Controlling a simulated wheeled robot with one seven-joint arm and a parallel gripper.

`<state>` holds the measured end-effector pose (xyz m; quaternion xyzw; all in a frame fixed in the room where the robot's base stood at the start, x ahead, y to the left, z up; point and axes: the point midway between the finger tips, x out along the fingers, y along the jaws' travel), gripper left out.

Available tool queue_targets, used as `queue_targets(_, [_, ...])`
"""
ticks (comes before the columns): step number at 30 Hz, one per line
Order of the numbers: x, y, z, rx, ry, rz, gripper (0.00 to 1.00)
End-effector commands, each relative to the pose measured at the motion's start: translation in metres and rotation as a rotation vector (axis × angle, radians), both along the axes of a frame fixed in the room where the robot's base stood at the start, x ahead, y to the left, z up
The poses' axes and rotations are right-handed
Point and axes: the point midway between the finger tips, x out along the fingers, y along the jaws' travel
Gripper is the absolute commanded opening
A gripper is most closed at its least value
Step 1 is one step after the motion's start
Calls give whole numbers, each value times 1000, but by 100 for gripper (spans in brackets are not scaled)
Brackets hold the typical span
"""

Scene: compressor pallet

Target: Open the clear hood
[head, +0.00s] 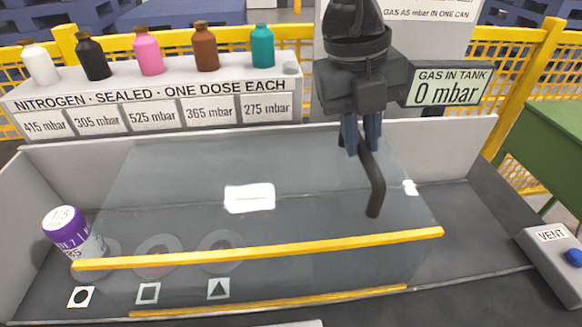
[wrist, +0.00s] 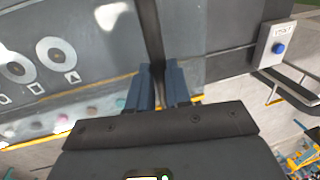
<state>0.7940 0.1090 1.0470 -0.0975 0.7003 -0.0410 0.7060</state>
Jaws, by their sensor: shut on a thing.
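The clear hood (head: 300,215) spans the grey tray in the head view, with a yellow bar (head: 258,250) along its upper front edge. A second yellow strip (head: 270,301) runs lower down; I cannot tell whether the hood is fully down. My gripper (head: 360,145) is above the hood's back right part, pointing down. It is shut on a dark bent rod (head: 373,185), whose curved end hangs in front of the hood's right part. The rod also shows between the fingers in the wrist view (wrist: 152,35). I cannot tell whether it touches the hood.
A purple-and-white canister (head: 70,232) leans at the tray's left. Round seats with circle, square and triangle labels lie toward the front. Several coloured bottles (head: 149,52) stand on the back shelf. A gauge sign (head: 447,87) reads 0 mbar. A vent box (head: 553,262) with blue button is at right.

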Motion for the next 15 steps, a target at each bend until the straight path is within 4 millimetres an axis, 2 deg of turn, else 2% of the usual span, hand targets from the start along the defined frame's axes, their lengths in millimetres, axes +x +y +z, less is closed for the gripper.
queue_targets(1, [2, -22, -5, -3, -3, -8, 0])
queue_targets(6, [6, -83, -5, -4, -1, -10, 0])
queue_targets(15, [13, -171, -3, -2, 0, -7, 0])
